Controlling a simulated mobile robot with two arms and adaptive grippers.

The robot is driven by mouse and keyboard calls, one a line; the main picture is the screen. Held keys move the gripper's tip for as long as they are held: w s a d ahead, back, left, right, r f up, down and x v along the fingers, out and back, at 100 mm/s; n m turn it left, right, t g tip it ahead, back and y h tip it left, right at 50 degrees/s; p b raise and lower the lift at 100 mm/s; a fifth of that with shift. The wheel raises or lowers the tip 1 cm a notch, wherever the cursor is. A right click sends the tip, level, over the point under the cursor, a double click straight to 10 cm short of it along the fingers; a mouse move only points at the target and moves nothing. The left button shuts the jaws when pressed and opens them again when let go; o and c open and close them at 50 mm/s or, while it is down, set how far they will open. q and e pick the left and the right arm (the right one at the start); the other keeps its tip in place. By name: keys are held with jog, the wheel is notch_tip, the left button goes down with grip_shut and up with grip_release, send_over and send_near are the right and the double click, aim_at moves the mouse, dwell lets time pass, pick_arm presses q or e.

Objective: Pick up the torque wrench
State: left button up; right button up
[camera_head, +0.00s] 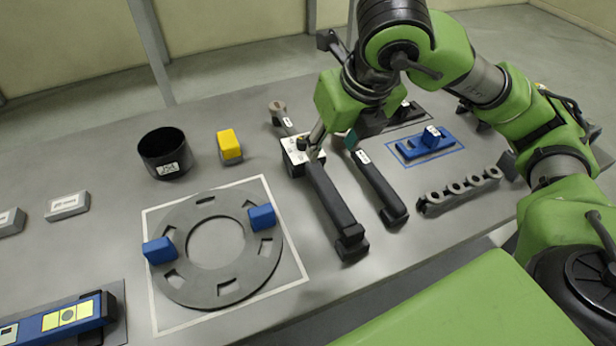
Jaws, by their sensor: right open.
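Two long black-handled tools lie side by side in the middle of the table; I cannot tell for certain which is the torque wrench. The left tool (333,203) runs toward the front edge from a black box with a white top (298,150). The right tool (380,187) has a white label near its upper end. My right gripper (333,139) is open, pointing down over the upper ends of both tools, with one fingertip beside the white-topped box. Whether it touches anything is unclear. My arm hides part of this area. My left gripper is not in view.
A grey ring plate (182,222) with two blue blocks lies at front left. A black cup (165,153) and a yellow block (229,144) stand behind it. A blue fixture (410,150) and a grey holed rack (433,205) are at right.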

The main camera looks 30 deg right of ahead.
aim_at(317, 169)
jog(key=shift+f, duration=0.7)
jog(key=x, duration=0.7)
jog(key=shift+w+f, duration=0.3)
jog(key=p+x, duration=0.1)
jog(key=x, duration=0.1)
jog(key=p+x, duration=0.1)
jog(key=x, duration=0.1)
jog(key=shift+w+a+f, duration=0.15)
jog(key=shift+w+f, duration=0.05)
jog(key=shift+w, duration=0.25)
jog(key=shift+w+f, duration=0.2)
jog(key=shift+f, duration=0.25)
grip_shut()
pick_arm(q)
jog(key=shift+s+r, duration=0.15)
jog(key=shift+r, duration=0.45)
pick_arm(e)
jog(key=shift+w+r, duration=0.15)
